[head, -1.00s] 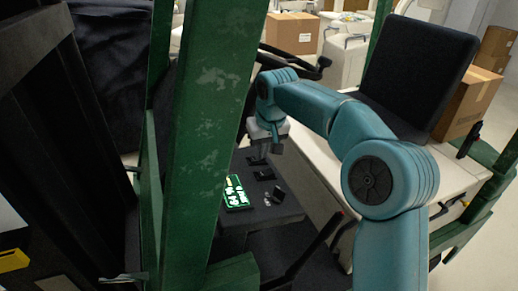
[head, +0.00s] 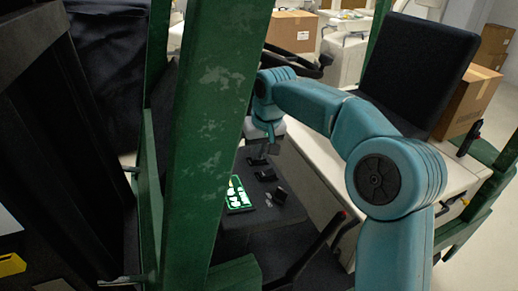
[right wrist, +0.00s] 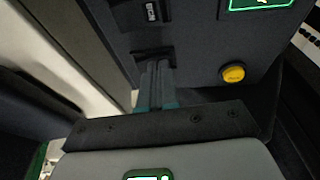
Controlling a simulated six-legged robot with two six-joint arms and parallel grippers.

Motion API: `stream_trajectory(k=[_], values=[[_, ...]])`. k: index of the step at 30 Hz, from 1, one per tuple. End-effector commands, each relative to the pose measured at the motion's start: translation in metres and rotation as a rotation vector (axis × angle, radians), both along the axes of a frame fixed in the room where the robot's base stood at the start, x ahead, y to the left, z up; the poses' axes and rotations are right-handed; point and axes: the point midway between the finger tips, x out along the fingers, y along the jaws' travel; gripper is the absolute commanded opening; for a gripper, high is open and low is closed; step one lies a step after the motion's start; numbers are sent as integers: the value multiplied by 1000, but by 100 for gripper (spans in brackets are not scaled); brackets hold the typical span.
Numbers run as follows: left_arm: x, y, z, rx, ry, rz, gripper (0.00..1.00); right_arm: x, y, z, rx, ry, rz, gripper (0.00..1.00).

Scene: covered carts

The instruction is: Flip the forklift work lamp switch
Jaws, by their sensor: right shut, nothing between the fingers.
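A dark dashboard panel (head: 265,215) carries a row of small black switches: one by my right gripper, a middle one (head: 266,175) and a nearer one (head: 280,192). I cannot tell which is labelled for the work lamp. My right gripper (head: 257,158) points down at the far switch. In the right wrist view its shut, empty fingers (right wrist: 157,70) have their tips at the lower edge of a black switch (right wrist: 152,54); whether they touch it is unclear. Another switch (right wrist: 152,12) lies beyond. My left gripper is not in view.
A lit green display (head: 238,195) is beside the switches, and a yellow button (right wrist: 233,73) is on the panel. A green pillar (head: 215,120) stands close on the left. The steering wheel (head: 305,62) and black seat (head: 415,75) are behind my arm.

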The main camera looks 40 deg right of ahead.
Motion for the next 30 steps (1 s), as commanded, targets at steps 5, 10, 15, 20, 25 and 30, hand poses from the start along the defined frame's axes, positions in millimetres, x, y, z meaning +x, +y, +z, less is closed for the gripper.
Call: stream_trajectory(k=[5,10,15,20,25,30], values=[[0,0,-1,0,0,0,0,0,0,5,0,-2,0,0],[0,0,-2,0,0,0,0,-8,-1,33,0,-6,-1,0],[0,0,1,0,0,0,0,-20,-1,75,0,-5,0,0],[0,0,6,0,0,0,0,-32,-1,113,0,-5,0,0],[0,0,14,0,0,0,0,-41,-1,142,0,-3,0,0],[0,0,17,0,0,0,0,-46,-1,155,0,-1,0,0]])
